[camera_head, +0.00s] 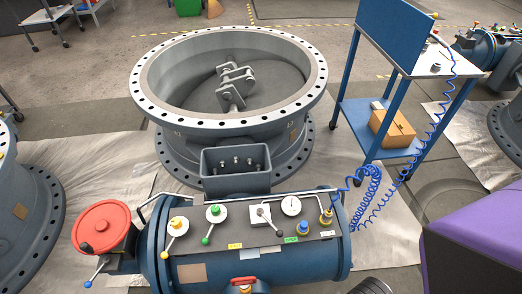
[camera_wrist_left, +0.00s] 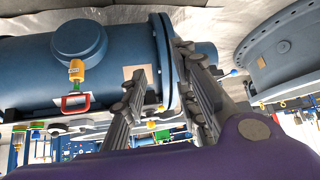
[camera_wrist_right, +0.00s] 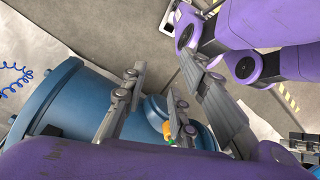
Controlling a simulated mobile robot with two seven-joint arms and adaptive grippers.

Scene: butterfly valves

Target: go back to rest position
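My left gripper (camera_wrist_left: 160,72) shows in the left wrist view with its two grey fingers spread and nothing between them. Behind the fingers is the blue cylinder of the control unit (camera_wrist_left: 125,55), seen upside down. My right gripper (camera_wrist_right: 160,78) shows in the right wrist view with its fingers apart and empty. The blue cylinder (camera_wrist_right: 95,100) is behind it too. Neither gripper is clearly visible in the head view. A purple part of my own arm (camera_head: 475,240) fills its lower right corner.
The control panel (camera_head: 250,235) carries several levers and knobs, with a red handwheel (camera_head: 103,226) at its left. A large flanged butterfly valve (camera_head: 150,85) stands behind. A blue trolley (camera_head: 358,125) holds a cardboard box (camera_head: 393,130); a coiled blue hose (camera_head: 368,180) links it to the panel.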

